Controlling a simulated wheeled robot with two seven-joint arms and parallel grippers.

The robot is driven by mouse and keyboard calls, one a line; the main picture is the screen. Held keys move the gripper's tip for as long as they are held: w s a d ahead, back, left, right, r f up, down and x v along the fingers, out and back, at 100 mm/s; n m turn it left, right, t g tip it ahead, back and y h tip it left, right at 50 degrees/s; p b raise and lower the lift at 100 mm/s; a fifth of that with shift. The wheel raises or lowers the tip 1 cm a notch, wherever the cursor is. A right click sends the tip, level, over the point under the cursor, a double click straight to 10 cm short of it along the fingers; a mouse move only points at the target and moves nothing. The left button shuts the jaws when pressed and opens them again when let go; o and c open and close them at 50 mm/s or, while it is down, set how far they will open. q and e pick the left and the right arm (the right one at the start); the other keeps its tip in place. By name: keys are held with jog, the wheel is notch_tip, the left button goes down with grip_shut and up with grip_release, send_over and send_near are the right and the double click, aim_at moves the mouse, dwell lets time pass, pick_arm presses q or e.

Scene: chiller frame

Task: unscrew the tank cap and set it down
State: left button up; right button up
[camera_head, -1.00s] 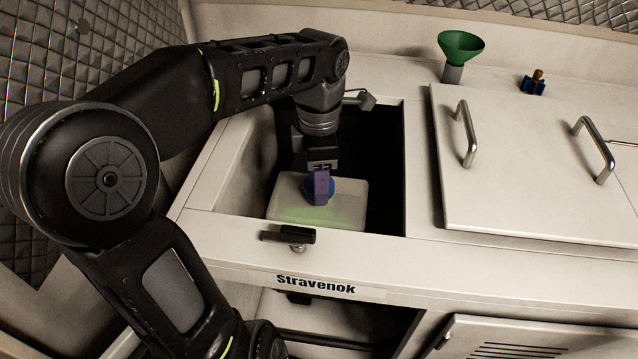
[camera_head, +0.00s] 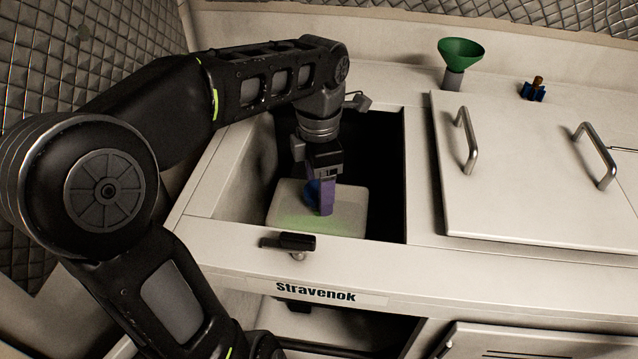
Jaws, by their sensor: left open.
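The blue tank cap (camera_head: 312,193) sits on the pale tank (camera_head: 346,212) inside the open bay of the chiller frame. My left gripper (camera_head: 326,207) reaches down into the bay with its purple fingers pointing at the tank top. It is open, and its fingers stand at the cap's right side, partly covering it. Whether a finger touches the cap cannot be told from this view. The cap's threads and the tank neck are hidden. My right gripper is not in view.
A closed lid with two metal handles (camera_head: 466,140) covers the right side. A green funnel (camera_head: 461,52) and a blue valve-like part with a brass top (camera_head: 533,90) stand behind it. A black latch (camera_head: 289,241) sits on the bay's front edge.

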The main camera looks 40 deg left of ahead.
pick_arm(q)
jog(key=m+p, duration=0.1)
jog(key=m, duration=0.5)
jog(key=shift+r+m, duration=0.1)
jog(key=shift+m, duration=0.2)
jog(key=m, duration=0.3)
jog(key=shift+m, duration=0.4)
jog(key=m+p, duration=0.1)
jog(key=m, duration=0.2)
jog(key=shift+m, duration=0.4)
grip_shut()
